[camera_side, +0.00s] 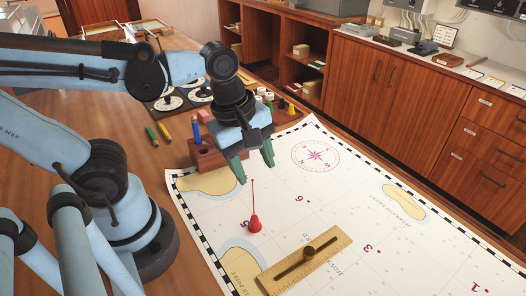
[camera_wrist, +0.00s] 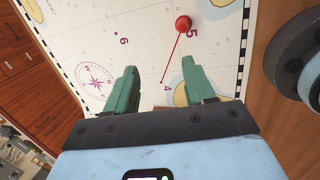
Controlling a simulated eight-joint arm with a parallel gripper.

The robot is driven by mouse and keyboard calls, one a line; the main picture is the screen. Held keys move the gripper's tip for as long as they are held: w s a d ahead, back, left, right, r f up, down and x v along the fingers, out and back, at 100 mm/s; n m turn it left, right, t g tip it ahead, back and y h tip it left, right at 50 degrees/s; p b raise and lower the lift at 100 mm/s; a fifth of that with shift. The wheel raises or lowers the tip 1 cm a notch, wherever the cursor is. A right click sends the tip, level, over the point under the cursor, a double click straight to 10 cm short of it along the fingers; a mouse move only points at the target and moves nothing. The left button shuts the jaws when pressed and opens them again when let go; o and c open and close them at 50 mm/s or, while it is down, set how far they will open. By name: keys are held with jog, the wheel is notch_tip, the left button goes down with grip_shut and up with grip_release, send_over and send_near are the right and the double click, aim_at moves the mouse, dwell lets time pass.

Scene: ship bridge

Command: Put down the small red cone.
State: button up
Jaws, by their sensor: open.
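The small red cone (camera_side: 254,223) stands on the white chart (camera_side: 330,190), by the printed 5. A thin red line rises from it in the side view. In the wrist view the cone (camera_wrist: 183,22) is at the top, near the 5, with the thin red line running down to the left from it. My gripper (camera_side: 254,162) is above the chart and apart from the cone. Its green fingers are spread with nothing between them, as the wrist view of my gripper (camera_wrist: 160,88) also shows.
A wooden ruler with a dark knob (camera_side: 305,262) lies on the chart in front of the cone. A wooden block holding a blue peg (camera_side: 205,155) stands behind the chart's left edge. Green and yellow pens (camera_side: 167,130) lie on the table. Much of the chart's right side is clear.

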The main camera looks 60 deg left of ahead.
jog(key=w+a+r+m+t+y, duration=0.1)
jog(key=w+a+m+t, duration=0.3)
jog(key=m, duration=1.3)
jog(key=shift+w+a+r+t, duration=0.3)
jog(key=shift+w+a+t, duration=0.1)
jog(key=shift+w+a, duration=0.3)
